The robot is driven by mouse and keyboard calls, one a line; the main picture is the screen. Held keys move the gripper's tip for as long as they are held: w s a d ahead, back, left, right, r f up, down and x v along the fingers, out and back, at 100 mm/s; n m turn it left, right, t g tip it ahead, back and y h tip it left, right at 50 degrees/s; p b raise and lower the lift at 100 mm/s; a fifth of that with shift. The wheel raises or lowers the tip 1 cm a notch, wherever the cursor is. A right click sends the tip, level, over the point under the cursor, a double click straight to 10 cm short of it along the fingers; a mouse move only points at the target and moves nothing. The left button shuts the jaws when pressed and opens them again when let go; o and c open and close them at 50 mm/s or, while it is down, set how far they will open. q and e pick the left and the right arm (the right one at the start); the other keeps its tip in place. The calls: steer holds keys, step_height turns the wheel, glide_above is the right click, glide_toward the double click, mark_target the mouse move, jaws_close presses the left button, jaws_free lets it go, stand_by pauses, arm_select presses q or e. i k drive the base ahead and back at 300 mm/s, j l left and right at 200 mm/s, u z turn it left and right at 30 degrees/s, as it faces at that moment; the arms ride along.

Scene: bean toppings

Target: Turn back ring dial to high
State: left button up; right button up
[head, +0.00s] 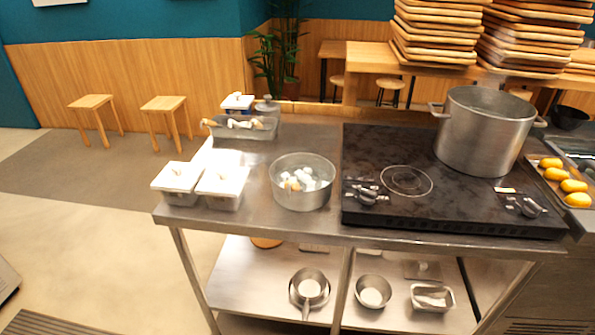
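The black cooktop (385,148) lies on the right part of the steel table. One bare ring (406,181) shows on its left half. A large steel pot (484,132) stands on its right half and hides what is under it. A left dial group (367,194) sits near the front left corner. A right dial group (524,204) sits near the front right, with a small light patch behind it. I cannot tell from here which dial belongs to the back ring, nor read the settings. Neither of my grippers is in view.
Left of the cooktop stand a steel bowl (302,197) with pale pieces, white-lidded containers (221,181) and a grey tray (245,132). A tray of yellow items (563,181) is at the right. Pans stand on the lower shelf (250,285). Open floor lies left.

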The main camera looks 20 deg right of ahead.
mark_target(531, 209)
steer(key=z, duration=1.65)
